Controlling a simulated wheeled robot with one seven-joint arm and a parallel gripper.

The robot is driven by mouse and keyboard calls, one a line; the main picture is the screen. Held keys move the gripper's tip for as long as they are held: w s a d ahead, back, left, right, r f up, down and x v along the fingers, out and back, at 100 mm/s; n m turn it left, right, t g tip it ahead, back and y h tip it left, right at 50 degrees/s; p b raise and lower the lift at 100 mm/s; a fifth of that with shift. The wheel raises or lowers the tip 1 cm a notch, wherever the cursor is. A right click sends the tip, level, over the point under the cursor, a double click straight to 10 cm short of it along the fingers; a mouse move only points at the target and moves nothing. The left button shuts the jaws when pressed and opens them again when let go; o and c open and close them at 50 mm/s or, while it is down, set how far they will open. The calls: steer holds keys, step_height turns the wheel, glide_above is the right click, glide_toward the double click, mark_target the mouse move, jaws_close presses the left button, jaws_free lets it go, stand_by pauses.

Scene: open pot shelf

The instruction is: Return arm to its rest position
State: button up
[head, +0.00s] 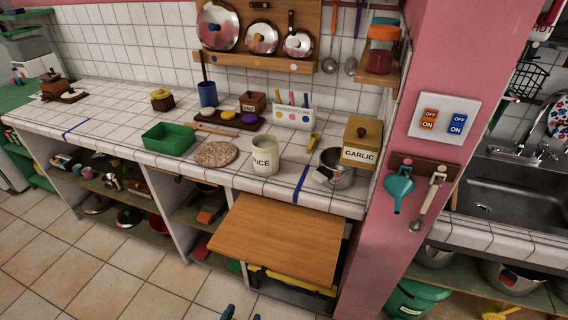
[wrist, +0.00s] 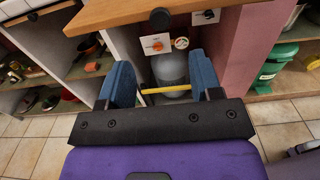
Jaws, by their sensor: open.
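My gripper (wrist: 163,82) fills the lower middle of the wrist view, its two blue fingers apart with nothing between them. In the head view only the blue fingertips (head: 241,314) show at the bottom edge, in front of the counter. Most of my arm is out of view. Beyond the fingers, the wrist view shows an open compartment with a grey gas cylinder (wrist: 171,70), apart from the fingers. A yellow bar (wrist: 166,89) crosses in front of the cylinder.
A wooden panel (head: 275,238) juts out below the counter edge; its black knob (wrist: 160,19) shows in the wrist view. Open shelves (head: 120,215) lie left, and a pink pillar (head: 435,70) and green bin (head: 413,298) right. The tiled floor (head: 60,270) is clear at front left.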

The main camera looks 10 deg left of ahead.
steer(key=w+d+r+m+g+h, duration=0.4)
steer(key=w+d+r+m+g, duration=0.25)
steer(key=r, duration=0.45)
steer(key=w+d+r+m+g+h, duration=0.4)
steer(key=w+d+r+m, duration=0.25)
steer(key=w+r, duration=0.45)
steer(key=w+d+r+m+g+y, duration=0.1)
steer(key=w+d+r+m+g, duration=0.1)
steer(key=d+r+m+g, duration=0.4)
steer(key=s+d+r+m+y, duration=0.2)
steer(key=d+r+m+y, duration=0.15)
steer(key=d+r, duration=0.5)
steer(key=s+d+r+m+y, duration=0.2)
steer(key=d+r+m, duration=0.4)
steer(key=d, duration=0.4)
steer(key=s+d+r+m+t+y, duration=0.3)
steer(key=s+d+r+m, duration=0.3)
steer(key=s+d, duration=0.3)
steer(key=shift+s+r+t+y, duration=0.35)
steer(key=shift+s+r+t, duration=0.2)
steer(key=shift+s+r, duration=0.35)
